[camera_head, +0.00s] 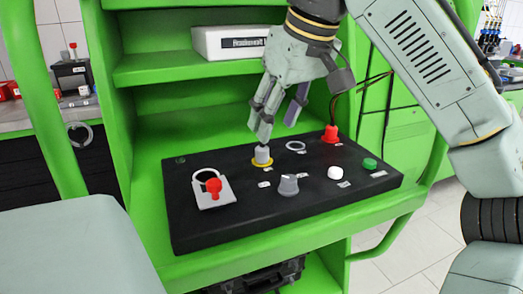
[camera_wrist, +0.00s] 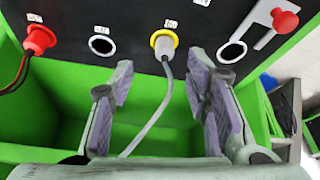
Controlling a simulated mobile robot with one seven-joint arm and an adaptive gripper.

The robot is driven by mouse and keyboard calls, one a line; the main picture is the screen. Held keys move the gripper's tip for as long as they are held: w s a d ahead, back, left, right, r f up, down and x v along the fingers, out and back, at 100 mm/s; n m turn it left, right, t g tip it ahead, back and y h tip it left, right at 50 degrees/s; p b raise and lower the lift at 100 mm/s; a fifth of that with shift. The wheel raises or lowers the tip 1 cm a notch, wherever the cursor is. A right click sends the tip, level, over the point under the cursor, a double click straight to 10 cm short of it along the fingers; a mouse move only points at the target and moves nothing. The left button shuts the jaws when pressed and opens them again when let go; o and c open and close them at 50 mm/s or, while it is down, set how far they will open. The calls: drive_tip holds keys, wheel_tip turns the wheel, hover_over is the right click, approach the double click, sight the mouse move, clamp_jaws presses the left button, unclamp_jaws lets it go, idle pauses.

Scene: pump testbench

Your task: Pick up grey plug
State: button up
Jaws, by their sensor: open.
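The grey plug (camera_head: 262,155) sits upright in a yellow-ringed socket on the black panel (camera_head: 235,223). In the wrist view the plug (camera_wrist: 164,44) is at top centre, with a grey cable (camera_wrist: 150,122) running down from it between my fingers. My gripper (camera_head: 279,119) is open above and just behind the plug in the head view. In the wrist view its purple-padded fingers (camera_wrist: 160,88) stand either side of the cable, apart from the plug and below it in the picture.
A red plug (camera_head: 331,134) with dark cables and an empty ring socket (camera_head: 296,146) are nearby. A grey knob (camera_head: 289,185), white button (camera_head: 335,173), green button (camera_head: 369,164) and red switch (camera_head: 214,187) stand on the panel. A green shelf (camera_head: 180,68) rises behind.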

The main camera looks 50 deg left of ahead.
sight(262, 147)
drive_tip(key=x, duration=0.6)
drive_tip(key=shift+s+a+f, duration=0.15)
drive_tip(key=shift+s+a, duration=0.1)
drive_tip(key=shift+c, duration=0.3)
clamp_jaws()
wheel_tip(262, 147, up, 18)
drive_tip(key=p, duration=0.3)
idle(0.4)
